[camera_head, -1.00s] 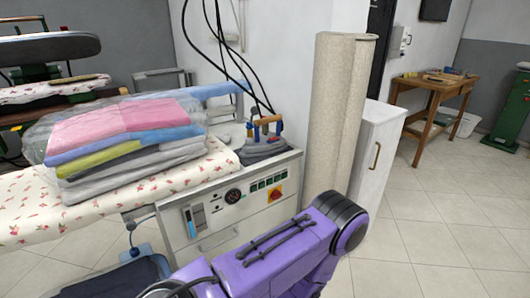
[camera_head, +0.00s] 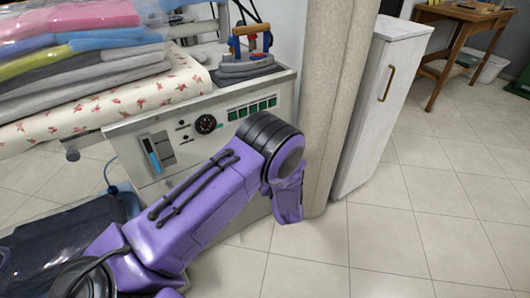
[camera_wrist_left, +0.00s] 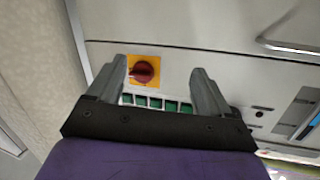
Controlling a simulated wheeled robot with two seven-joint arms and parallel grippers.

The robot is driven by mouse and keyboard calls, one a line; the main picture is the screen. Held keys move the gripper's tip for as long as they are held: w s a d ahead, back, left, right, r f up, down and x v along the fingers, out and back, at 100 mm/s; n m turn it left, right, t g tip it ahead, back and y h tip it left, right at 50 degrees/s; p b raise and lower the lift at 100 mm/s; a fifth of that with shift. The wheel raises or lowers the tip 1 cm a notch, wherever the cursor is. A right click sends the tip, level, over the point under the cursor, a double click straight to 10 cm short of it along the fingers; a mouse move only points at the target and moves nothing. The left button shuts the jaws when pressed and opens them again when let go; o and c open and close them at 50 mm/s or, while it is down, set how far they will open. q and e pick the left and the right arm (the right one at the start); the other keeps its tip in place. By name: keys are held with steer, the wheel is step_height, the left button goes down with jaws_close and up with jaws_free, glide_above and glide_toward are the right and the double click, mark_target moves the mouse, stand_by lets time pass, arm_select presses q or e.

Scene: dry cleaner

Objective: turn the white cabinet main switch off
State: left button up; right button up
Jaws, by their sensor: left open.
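The main switch is a red rotary knob (camera_wrist_left: 144,72) on a yellow plate, seen in the left wrist view on the white cabinet front (camera_wrist_left: 220,65). My left gripper (camera_wrist_left: 160,72) is open, its two fingers pointing toward the panel on either side of the knob. The knob appears between them, closer to the left finger in that picture; no contact is visible. In the head view the white cabinet (camera_head: 226,102) stands below the ironing board, and my purple left arm hides the switch and the gripper. My right gripper is not in view.
An iron (camera_head: 250,50) rests on top.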

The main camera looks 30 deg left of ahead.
arm_select(q)
steer(key=w+d+r+n+g+y+b, duration=0.3)
steer(key=w+r+n+b, duration=0.1)
steer(key=w+r, duration=0.25)
steer(key=x, duration=1)
steer(key=shift+w+a+n+b, duration=0.2)
steer(key=shift+a+n+b, duration=0.1)
steer(key=shift+b, duration=0.1)
steer(key=shift+d+f, duration=0.1)
steer(key=c, duration=1)
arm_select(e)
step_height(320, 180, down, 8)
